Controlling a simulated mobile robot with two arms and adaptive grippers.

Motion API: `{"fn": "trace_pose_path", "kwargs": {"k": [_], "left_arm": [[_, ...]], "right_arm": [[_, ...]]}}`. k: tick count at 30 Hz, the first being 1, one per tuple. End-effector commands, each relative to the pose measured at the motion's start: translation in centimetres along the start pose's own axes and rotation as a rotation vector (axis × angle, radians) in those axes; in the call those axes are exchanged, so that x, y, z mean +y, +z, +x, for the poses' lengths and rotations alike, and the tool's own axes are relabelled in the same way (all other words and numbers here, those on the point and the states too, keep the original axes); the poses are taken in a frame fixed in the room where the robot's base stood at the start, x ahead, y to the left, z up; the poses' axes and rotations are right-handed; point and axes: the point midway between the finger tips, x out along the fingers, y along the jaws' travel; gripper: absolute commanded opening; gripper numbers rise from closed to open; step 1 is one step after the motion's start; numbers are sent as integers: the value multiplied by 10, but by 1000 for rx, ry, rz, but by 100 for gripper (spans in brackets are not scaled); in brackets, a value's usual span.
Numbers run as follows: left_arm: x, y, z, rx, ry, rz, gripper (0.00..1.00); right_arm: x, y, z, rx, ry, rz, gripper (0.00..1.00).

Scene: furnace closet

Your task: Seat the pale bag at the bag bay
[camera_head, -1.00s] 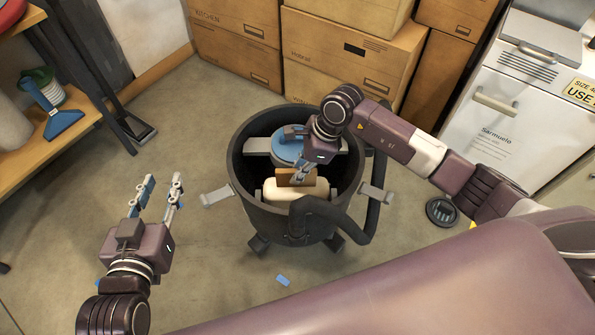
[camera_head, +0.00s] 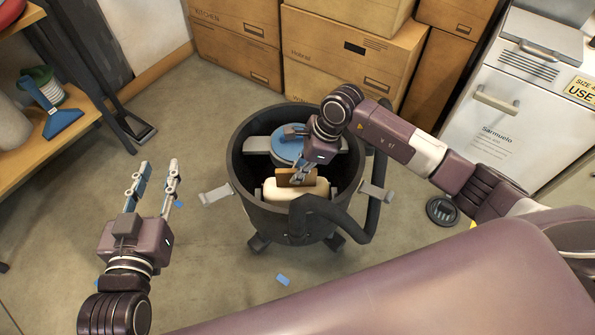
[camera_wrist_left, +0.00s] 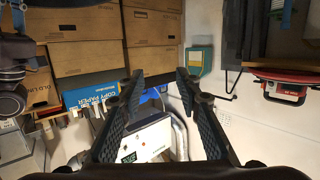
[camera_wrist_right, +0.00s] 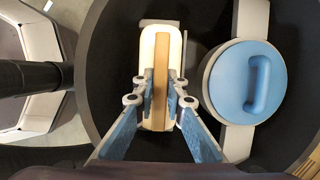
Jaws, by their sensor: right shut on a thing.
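The pale bag (camera_head: 291,194) is a cream, rounded block with a brown board (camera_head: 297,178) along its top. It sits low inside the open dark canister (camera_head: 246,204), on the near side of the blue round lid-like part (camera_head: 288,150). My right gripper (camera_head: 299,180) reaches down into the canister and is shut on the brown board. In the right wrist view the fingers (camera_wrist_right: 161,88) pinch the board, and the pale body (camera_wrist_right: 147,50) shows around it. The bay beneath the bag is hidden. My left gripper (camera_head: 156,178) is open and empty, left of the canister.
A dark hose (camera_head: 372,205) curves along the canister's right side, and metal latches (camera_head: 216,194) stick out from its rim. Cardboard boxes (camera_head: 345,60) stand behind, a white appliance (camera_head: 500,130) at right, a wooden shelf (camera_head: 75,125) at left. A small blue piece (camera_head: 283,280) lies on the floor.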

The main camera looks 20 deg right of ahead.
Motion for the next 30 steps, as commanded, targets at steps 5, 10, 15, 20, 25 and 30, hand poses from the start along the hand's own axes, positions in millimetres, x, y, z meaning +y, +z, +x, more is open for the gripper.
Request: {"fn": "trace_pose_path", "kwargs": {"k": [5, 10, 15, 20, 25, 30], "left_arm": [[1, -4, 1, 20, 1, 0, 31], [1, -9, 1, 39, 2, -1, 31], [2, -12, 1, 57, 4, -1, 31], [2, -17, 1, 75, 5, -1, 31], [3, -21, 2, 93, 6, -1, 31], [3, -25, 2, 113, 7, -2, 31]], "right_arm": [[0, 0, 1, 0, -1, 0, 0], [0, -1, 2, 0, -1, 0, 0], [0, -1, 3, 0, -1, 0, 0], [0, -1, 4, 0, -1, 0, 0], [0, -2, 5, 0, -1, 0, 0], [0, -2, 6, 0, -1, 0, 0]]}}
